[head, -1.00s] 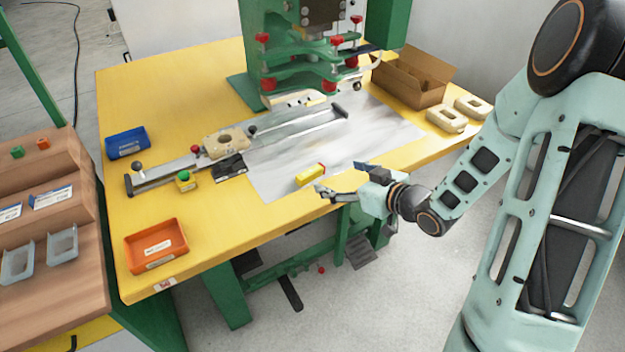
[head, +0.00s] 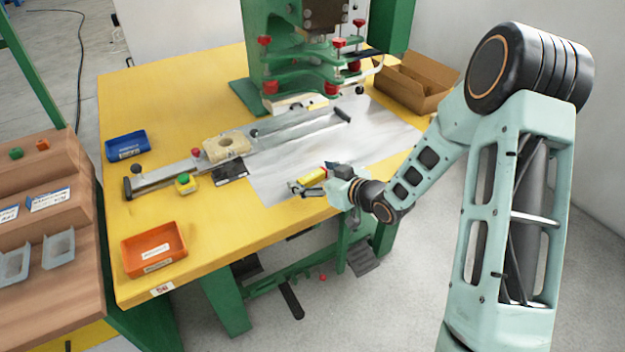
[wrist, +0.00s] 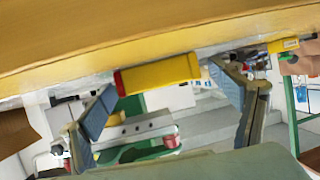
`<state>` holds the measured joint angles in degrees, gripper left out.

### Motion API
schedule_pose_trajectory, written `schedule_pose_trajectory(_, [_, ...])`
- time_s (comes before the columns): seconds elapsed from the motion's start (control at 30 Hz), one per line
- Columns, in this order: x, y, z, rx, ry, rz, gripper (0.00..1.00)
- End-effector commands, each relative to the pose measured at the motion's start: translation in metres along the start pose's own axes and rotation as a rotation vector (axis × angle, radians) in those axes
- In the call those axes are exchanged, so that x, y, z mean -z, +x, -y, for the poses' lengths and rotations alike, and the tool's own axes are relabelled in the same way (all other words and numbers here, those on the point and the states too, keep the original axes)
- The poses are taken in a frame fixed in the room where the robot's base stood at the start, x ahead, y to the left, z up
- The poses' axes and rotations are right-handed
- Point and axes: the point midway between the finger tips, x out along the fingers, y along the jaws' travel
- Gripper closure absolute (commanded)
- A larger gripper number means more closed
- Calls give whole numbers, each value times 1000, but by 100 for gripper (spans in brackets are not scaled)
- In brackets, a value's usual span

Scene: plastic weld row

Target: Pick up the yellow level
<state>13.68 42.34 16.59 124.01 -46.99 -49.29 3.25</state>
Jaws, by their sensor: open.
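The yellow level (head: 313,174) is a short yellow bar with a red end. It lies on the grey metal sheet near the table's front edge. My gripper (head: 309,179) is at the level, low over the front edge, with its fingers on either side of it and partly covering it. The gripper is open and holds nothing.
The green press (head: 300,85) stands behind the sheet (head: 378,135). A rail fixture (head: 165,178) and a yellow button box (head: 186,184) lie to the left. An orange bin (head: 154,248), a blue bin (head: 126,145) and a cardboard box (head: 418,85) sit on the yellow table (head: 240,245).

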Motion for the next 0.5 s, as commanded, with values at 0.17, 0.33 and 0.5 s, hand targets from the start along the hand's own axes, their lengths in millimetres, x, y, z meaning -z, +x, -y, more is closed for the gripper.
schedule_pose_trajectory(0.17, [0, 0, 0, 0, 1, 0, 17])
schedule_pose_trajectory(0.33, [0, 0, 0, -1, 1, 0, 36])
schedule_pose_trajectory(0.5, [0, 0, 0, -1, 1, 0, 54])
